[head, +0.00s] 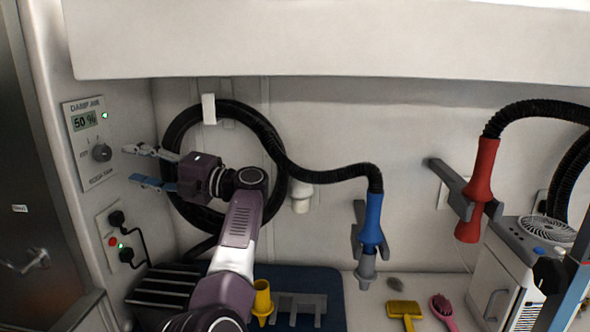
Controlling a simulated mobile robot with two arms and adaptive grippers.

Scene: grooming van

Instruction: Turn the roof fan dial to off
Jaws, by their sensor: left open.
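A white control panel (88,143) is on the left wall, with a display reading "50 %" and a lit green lamp (104,115). Its dark round dial (101,153) sits below the display, with small lettering around it too blurred to read surely; the exact pointer direction is unclear. My left gripper (131,163) is open and empty, just right of the dial. One pale finger is level with the dial and one blue finger is lower; both point left toward the panel and appear apart from the dial. My right gripper is not in view.
Below the panel is a socket plate (121,243) with black plugs and a cable. A coiled black hose (180,130) hangs behind my left gripper, leading to a blue nozzle (371,222). A red nozzle (480,185) hangs at right. A yellow brush (404,309) lies on the counter.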

